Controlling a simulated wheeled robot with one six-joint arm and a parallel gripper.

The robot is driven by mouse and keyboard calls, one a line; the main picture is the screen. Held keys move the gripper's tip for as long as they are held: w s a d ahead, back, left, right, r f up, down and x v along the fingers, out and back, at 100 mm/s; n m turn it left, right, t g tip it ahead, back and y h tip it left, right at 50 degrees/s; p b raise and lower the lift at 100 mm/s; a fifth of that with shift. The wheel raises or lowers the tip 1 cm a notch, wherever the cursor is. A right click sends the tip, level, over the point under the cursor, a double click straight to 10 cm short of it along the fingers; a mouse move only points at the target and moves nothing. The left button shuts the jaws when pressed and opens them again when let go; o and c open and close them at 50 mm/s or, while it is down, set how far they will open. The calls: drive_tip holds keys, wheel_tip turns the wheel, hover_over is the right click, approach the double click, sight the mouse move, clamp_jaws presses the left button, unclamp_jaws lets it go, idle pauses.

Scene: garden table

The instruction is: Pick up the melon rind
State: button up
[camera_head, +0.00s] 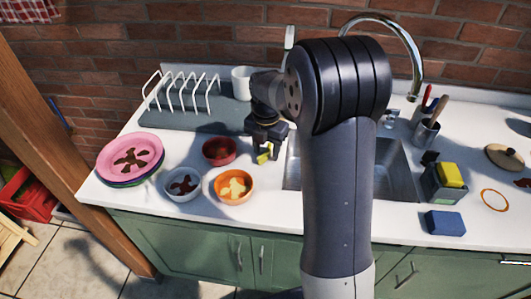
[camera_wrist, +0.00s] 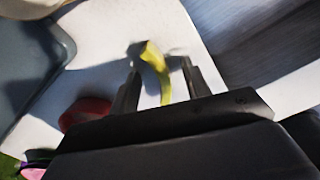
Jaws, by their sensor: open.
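The melon rind (camera_head: 264,156) is a small yellow-green piece on the white counter, left of the sink. In the wrist view the melon rind (camera_wrist: 155,66) is a curved yellow strip lying between my two open fingers. My gripper (camera_head: 264,150) points down right over it in the head view. In the wrist view my gripper (camera_wrist: 160,75) has a finger on each side of the rind, with gaps showing. The rind's lower end is hidden behind the gripper body. I cannot tell whether the fingers touch the counter.
A red bowl (camera_head: 219,151) stands close left of my gripper. An orange bowl (camera_head: 234,186) and a white bowl (camera_head: 183,184) sit in front. Pink plates (camera_head: 130,157) are stacked at the left. A dish rack (camera_head: 181,92) stands behind, and the sink (camera_head: 397,172) lies right.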

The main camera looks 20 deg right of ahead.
drive_tip(key=shift+c, duration=0.5)
clamp_jaws()
